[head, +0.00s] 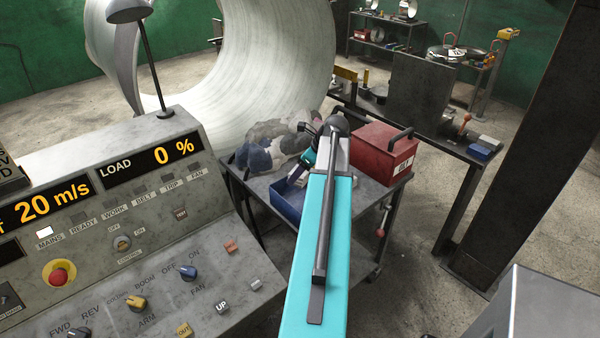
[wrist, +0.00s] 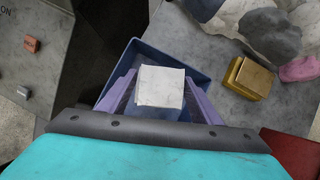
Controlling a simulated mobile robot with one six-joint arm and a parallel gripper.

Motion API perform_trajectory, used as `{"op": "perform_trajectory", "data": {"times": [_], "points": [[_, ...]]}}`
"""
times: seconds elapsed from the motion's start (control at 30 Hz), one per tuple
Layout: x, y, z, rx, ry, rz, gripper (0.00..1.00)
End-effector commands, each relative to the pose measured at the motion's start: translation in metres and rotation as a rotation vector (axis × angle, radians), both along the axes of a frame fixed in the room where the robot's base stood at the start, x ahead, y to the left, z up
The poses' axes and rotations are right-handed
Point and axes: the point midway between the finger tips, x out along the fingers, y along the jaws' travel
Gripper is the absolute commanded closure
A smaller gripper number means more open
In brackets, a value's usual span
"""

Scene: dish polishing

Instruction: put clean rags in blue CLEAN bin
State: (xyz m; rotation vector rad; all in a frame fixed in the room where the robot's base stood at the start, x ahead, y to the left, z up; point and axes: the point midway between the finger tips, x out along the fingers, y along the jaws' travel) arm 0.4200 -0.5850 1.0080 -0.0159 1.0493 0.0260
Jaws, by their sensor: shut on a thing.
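A white, squarish folded piece that looks like a rag (wrist: 161,87) is held between the purple fingers of my gripper (wrist: 160,80) in the wrist view. The gripper is shut on it. Behind it in that view is the blue bin (wrist: 148,52), so the rag appears over the bin's opening; its exact height cannot be told. In the head view the blue bin (head: 287,204) sits at the cart's front left, partly covered by my arm. A heap of grey, white and blue rags (head: 272,143) lies behind it on the cart. The bin's label is not readable.
A red box (head: 384,158) with a handle stands right of my arm on the cart (head: 362,208). A golden block (wrist: 248,78) and a pink rag (wrist: 300,69) lie right of the bin. The control console (head: 150,240) is close on the left.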

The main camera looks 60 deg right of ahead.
Motion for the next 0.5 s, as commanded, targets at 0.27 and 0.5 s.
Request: {"op": "perform_trajectory", "data": {"times": [0.27, 0.5], "points": [[-0.0003, -0.0002, 0.0004, 0.000, 0.000, -0.001, 0.23], [-0.0007, -0.0004, 0.0003, 0.000, 0.000, -0.001, 0.20]]}}
